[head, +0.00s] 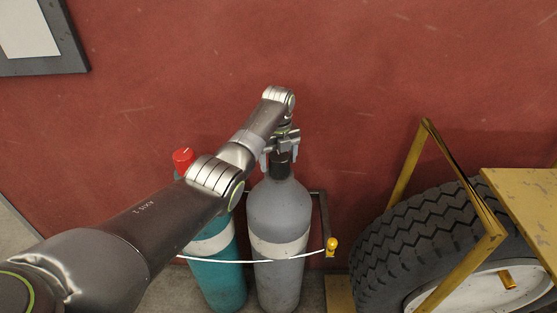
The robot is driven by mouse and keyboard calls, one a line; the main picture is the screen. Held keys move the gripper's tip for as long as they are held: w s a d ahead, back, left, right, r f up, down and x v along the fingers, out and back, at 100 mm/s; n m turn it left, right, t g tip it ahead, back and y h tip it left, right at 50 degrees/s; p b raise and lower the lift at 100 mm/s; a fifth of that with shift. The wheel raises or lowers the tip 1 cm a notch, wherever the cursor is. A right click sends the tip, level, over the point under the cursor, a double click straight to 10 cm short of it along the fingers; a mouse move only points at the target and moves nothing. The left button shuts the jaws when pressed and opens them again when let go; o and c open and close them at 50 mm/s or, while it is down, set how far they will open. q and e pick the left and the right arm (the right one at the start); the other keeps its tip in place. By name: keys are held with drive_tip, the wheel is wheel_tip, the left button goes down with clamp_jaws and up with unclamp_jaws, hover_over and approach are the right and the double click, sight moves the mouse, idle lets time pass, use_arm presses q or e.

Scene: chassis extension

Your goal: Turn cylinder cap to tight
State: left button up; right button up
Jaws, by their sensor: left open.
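A grey gas cylinder (280,210) with a white band stands upright against the red wall. A dark cap (281,165) sits on its top. My left gripper (280,158) is over this cap, pointing down, with its open fingers on either side of it. Whether the fingers touch the cap cannot be told. A teal cylinder (222,275) with a white band stands to the left, partly hidden behind my left arm. A red cap (183,159) shows above the arm on that side. My right gripper is not in view.
A dark rack frame (324,222) and a white strap (300,256) hold the cylinders, with a yellow knob (332,245) at the right. A large tire (430,235) and yellow metal frame (410,165) stand at the right. The wall (400,60) above is clear.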

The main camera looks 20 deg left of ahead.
use_arm(q)
drive_tip(key=shift+f, duration=0.6)
drive_tip(key=c, duration=1)
drive_tip(key=shift+r, duration=0.1)
